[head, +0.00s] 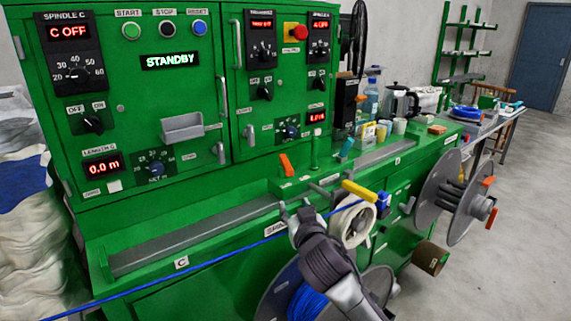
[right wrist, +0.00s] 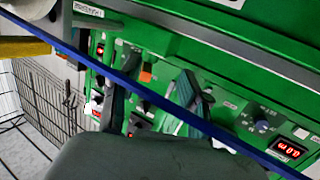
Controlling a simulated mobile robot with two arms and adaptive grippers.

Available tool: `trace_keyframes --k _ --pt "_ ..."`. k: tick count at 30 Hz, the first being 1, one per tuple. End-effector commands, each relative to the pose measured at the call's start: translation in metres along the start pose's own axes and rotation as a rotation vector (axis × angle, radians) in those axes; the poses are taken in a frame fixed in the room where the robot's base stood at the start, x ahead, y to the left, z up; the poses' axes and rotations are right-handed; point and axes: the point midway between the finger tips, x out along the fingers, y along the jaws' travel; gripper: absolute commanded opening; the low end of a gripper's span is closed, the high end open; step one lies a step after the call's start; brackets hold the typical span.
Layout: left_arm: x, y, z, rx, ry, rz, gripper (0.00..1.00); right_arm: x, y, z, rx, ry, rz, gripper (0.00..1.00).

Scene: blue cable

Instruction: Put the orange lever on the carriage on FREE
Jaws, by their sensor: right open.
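In the head view the orange lever (head: 286,165) stands tilted on the green carriage (head: 291,187) on the bench rail, below the control panel. My right gripper (head: 296,208) is open, just in front of and below the carriage, apart from the lever. The blue cable (head: 190,263) runs from the lower left up past this gripper. In the right wrist view the cable (right wrist: 150,95) crosses diagonally close to the camera; a small orange patch (right wrist: 147,74) shows behind it, and I cannot tell if it is the lever. FREE lettering is not legible. My left gripper is not in view.
A yellow-handled part (head: 359,191) and a white spool (head: 353,222) are just right of my gripper. A blue cable reel (head: 308,300) is below. A coffee press (head: 400,103), cups and bottles stand on the bench at right. The panel (head: 168,60) reads STANDBY.

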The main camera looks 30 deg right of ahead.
Motion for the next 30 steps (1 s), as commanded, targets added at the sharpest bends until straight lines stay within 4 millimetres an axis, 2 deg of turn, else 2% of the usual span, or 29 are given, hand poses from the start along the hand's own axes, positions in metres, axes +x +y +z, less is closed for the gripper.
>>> trace_keyframes --k 1,3,6,11,21,24,30 --pt "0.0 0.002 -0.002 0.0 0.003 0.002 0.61 0.007 0.005 -0.021 0.014 0.052 0.007 0.46" --pt "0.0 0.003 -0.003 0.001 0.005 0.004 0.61 0.013 0.009 -0.037 0.029 0.096 0.012 0.46" --pt "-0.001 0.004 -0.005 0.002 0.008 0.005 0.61 0.021 0.01 -0.047 0.038 0.118 0.013 0.46" --pt "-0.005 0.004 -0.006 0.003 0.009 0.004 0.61 0.044 0.012 -0.051 0.037 0.119 0.015 0.46" --pt "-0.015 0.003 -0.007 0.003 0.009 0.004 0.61 0.116 0.012 -0.058 0.037 0.116 0.014 0.46" --pt "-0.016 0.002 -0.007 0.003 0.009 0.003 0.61 0.132 0.012 -0.059 0.037 0.116 0.014 0.46" --pt "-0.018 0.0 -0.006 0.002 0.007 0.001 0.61 0.149 0.012 -0.06 0.037 0.115 0.013 0.46"
